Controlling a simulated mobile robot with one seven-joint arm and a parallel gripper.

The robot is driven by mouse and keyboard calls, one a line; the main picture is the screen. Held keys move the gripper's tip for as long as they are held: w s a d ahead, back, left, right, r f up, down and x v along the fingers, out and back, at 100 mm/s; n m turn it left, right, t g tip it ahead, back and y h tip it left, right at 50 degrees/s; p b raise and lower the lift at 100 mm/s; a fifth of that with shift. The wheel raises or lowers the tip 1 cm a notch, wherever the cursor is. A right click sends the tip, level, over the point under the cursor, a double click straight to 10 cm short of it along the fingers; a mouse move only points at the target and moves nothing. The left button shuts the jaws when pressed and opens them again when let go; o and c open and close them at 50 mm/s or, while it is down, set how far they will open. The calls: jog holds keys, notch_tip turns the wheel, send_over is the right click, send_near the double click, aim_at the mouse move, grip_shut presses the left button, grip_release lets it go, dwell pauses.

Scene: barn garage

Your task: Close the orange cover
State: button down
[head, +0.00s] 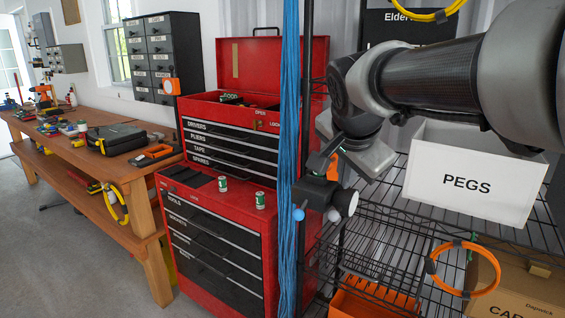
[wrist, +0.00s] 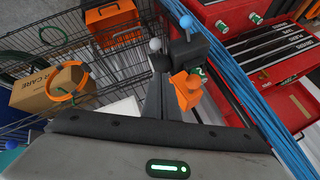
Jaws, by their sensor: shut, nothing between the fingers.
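A small orange part (wrist: 187,90), which looks like the orange cover, sits on a dark fixture (wrist: 182,52) with a blue ball and a pale ball. It also shows in the head view (head: 332,166), above the dark fixture (head: 318,190) near the blue cables. I cannot tell how far the cover is open. My gripper (wrist: 160,72) is shut and empty, its fingers reaching up beside the orange part. I cannot tell whether they touch it. In the head view my gripper's fingertips are mostly hidden by the hand and fixture.
Blue cables (head: 289,110) hang just left of the fixture. A red tool chest (head: 220,215) stands behind them. A wire shelf (head: 385,240) with a white PEGS bin (head: 472,182) stands at right, with an orange box (head: 365,302) low down. A long wooden bench (head: 110,165) is at left.

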jog(key=shift+w+a+r+p, duration=0.1)
jog(key=shift+w+a, duration=0.2)
jog(key=shift+w, duration=0.3)
jog(key=shift+w+a+r+p, duration=0.15)
jog(key=shift+w+a, duration=0.1)
jog(key=shift+w, duration=0.3)
jog(key=shift+w+a+r+p, duration=0.1)
jog(key=shift+w+a, duration=0.2)
jog(key=shift+w, duration=0.3)
jog(key=shift+a+r, duration=0.1)
